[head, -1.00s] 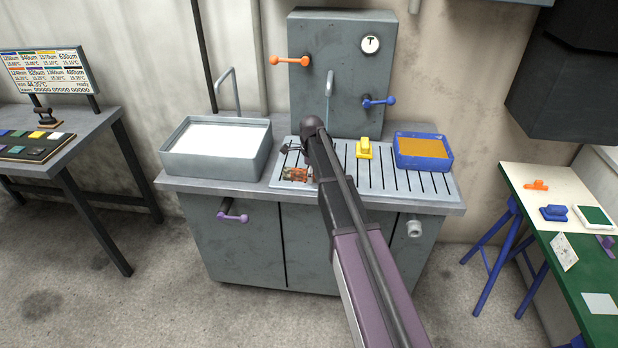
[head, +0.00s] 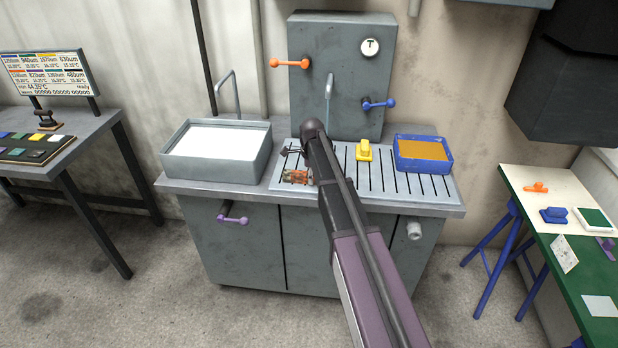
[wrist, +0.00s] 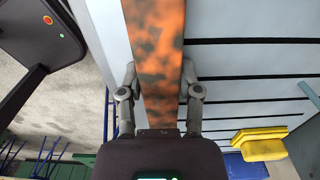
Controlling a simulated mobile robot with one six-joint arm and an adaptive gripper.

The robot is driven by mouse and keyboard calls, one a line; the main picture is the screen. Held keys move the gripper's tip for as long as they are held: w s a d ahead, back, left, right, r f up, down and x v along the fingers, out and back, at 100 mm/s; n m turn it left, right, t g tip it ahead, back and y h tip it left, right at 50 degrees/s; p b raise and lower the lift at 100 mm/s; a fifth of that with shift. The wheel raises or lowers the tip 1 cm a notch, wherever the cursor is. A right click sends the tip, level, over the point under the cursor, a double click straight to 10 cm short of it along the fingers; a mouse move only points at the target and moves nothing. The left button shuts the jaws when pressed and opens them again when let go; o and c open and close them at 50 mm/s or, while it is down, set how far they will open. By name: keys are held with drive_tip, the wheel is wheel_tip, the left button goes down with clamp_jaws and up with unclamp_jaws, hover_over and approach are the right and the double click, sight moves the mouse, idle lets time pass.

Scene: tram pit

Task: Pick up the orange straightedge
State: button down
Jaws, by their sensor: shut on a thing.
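The orange straightedge (wrist: 155,40) is a flat bar with dark, dirty blotches. In the wrist view it runs from the top edge down between the fingers of my gripper (wrist: 159,78). The fingers are shut on it, one against each side. In the head view a short orange-brown part of the straightedge (head: 297,177) shows over the left part of the slatted drainboard (head: 430,184). My own arm hides the rest of it and most of the gripper there. I cannot tell whether the straightedge touches the drainboard.
A sink basin (head: 217,170) with white contents stands left of the drainboard. A yellow block (head: 364,151) and a blue-rimmed tray (head: 424,164) stand to the right. A grey panel with orange (head: 289,62) and blue (head: 378,103) levers rises behind.

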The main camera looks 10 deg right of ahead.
drive_tip(key=shift+r, duration=0.2)
wheel_tip(320, 180, up, 4)
drive_tip(key=p, duration=0.4)
drive_tip(key=shift+f, duration=0.15)
drive_tip(key=s, duration=1.6)
drive_tip(key=shift+a+r+p, duration=0.35)
drive_tip(key=shift+r+p, duration=0.1)
